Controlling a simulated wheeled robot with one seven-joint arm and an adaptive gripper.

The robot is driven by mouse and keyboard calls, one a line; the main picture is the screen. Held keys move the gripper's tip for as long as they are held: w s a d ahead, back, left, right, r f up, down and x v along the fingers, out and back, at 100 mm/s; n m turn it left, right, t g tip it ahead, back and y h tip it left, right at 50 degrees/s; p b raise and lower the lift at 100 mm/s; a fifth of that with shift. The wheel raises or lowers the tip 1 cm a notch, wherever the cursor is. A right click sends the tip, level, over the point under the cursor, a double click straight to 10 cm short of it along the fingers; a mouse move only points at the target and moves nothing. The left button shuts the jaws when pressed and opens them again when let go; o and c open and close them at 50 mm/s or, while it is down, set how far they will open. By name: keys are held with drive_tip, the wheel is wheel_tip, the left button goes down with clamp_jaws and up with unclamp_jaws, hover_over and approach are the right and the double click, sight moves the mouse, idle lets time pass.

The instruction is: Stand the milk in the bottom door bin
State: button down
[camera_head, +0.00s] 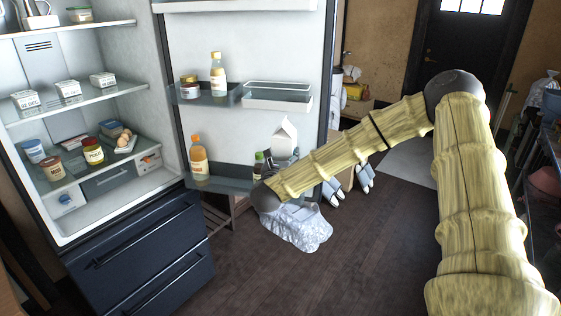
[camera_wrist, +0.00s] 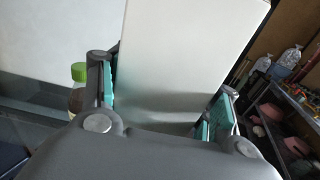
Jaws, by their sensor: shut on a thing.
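The milk is a white gable-topped carton (camera_head: 285,138), upright at the right end of the open fridge door's bottom bin (camera_head: 232,184). My gripper (camera_head: 268,182) is at its lower part, mostly hidden by my arm. In the wrist view the plain white carton (camera_wrist: 185,60) fills the space between the fingers of my gripper (camera_wrist: 165,108), which are shut on it. The carton's base is hidden, so I cannot tell whether it rests on the bin floor or is held above it.
An orange bottle (camera_head: 198,160) stands at the bin's left. A green-capped bottle (camera_head: 258,164) is close left of the carton and shows in the wrist view (camera_wrist: 78,88). The upper door bin (camera_head: 277,103) is above. A crumpled silvery bag (camera_head: 298,228) lies on the floor below.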

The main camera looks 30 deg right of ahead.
drive_tip(key=w+d+f+p, duration=0.3)
drive_tip(key=w+d+f, duration=0.1)
drive_tip(key=f, duration=0.2)
drive_tip(key=shift+w+f, duration=0.25)
drive_tip(key=shift+f, duration=0.1)
idle(0.6)
drive_tip(key=shift+d+f+b, duration=0.1)
drive_tip(key=shift+f+b, duration=0.55)
drive_tip(key=shift+b, duration=0.15)
idle(0.3)
drive_tip(key=shift+c, duration=1.8)
unclamp_jaws()
